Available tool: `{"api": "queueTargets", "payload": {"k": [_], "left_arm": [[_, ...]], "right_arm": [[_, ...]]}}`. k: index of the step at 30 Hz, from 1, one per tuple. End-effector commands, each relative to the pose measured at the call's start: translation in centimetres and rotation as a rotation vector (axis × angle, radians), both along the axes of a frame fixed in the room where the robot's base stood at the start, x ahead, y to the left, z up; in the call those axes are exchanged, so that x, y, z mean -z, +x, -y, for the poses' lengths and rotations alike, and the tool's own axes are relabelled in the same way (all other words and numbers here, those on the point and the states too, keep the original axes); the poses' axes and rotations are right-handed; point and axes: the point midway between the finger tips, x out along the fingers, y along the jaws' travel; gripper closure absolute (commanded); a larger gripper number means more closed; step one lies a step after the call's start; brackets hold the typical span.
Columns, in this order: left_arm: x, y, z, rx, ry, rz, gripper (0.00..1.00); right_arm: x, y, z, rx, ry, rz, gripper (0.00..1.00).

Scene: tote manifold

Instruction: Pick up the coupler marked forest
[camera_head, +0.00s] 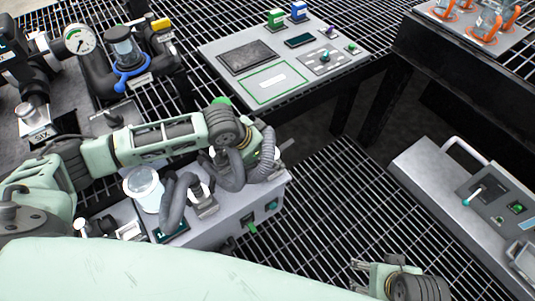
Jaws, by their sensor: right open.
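I cannot read a "forest" mark on anything, so I cannot tell which thing is the coupler. A green block (277,18) with a pale label stands on the far edge of the light panel, left of a blue block (299,10). A green piece (222,101) shows just behind my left arm, mostly hidden. My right gripper (357,277) is at the bottom edge, open and empty above the grating, far from the blocks. My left gripper (286,149) is over the grey box, largely hidden by its own arm and hoses.
The light panel (215,47) has a green-outlined area. A grey box (225,228) stands under my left arm. A gauge (79,39) and a blue-ringed valve (130,68) are at upper left. A handled grey case (425,168) is at right. The grating (335,190) between is clear.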

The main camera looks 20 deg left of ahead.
Motion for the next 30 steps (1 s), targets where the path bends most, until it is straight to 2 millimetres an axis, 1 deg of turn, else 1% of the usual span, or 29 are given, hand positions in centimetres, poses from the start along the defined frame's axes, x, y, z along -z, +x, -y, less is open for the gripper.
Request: {"api": "queueTargets", "payload": {"k": [2,5,24,30], "left_arm": [[-0.03,0.0,0.0,0.0,0.0,0.0,0.27],[-0.03,-0.02,-0.01,0.0,0.0,0.0,0.34],[-0.01,-0.06,-0.03,0.0,0.001,-0.001,0.9],[-0.15,0.03,0.01,0.0,-0.001,0.002,0.91]], "right_arm": [[0.01,-0.01,0.01,0.0,0.0,-0.001,0.3],[0.02,0.0,0.01,0.0,0.0,0.0,0.3],[0.03,0.02,0.02,0.0,0.0,0.001,0.3],[0.02,0.02,0.01,0.0,0.0,0.001,0.3]]}}
